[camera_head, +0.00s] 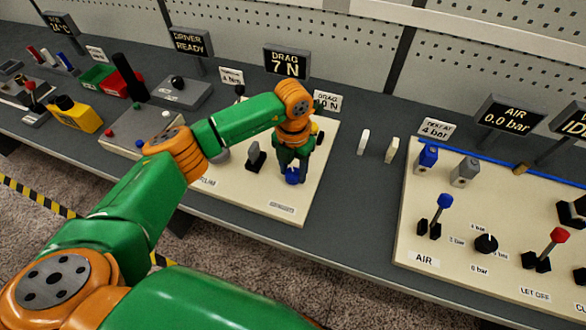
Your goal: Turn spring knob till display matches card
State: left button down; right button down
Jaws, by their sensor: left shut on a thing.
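My left gripper (291,168) points down over the front right of a cream panel and is shut on a blue knob (292,179), whose lower part shows beneath the fingers. The drag display (287,62) behind the panel reads "DRAG 7 N". A white card (328,101) stands to its right, partly covered by my wrist; it reads "DRAG" and a number ending in "0 N", with the first digit unclear. My right gripper is not in view.
The cream panel (315,190) also carries a black lever (256,157) left of my gripper. Right stands the AIR panel (425,243) with levers and a dial; its display (508,119) reads "0.0 bar". Two pale blocks (363,142) (392,150) lie between the panels. The bench front there is clear.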

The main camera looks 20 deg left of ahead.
pick_arm(q)
jog(key=m+b, duration=0.3)
jog(key=shift+w+f, duration=0.1)
jog(key=shift+f, duration=0.15)
jog(key=m+b, duration=0.4)
jog(key=m, duration=0.1)
jog(key=shift+r+m, duration=0.1)
jog(key=shift+m, duration=0.3)
jog(key=m+b, duration=0.2)
jog(key=m, duration=0.2)
jog(key=shift+m, duration=0.3)
jog(key=shift+r+m+b, duration=0.1)
jog(key=shift+m+b, duration=0.4)
jog(key=shift+m, duration=1.4)
jog(key=shift+c, duration=1.7)
grip_release()
jog(key=shift+d, duration=0.1)
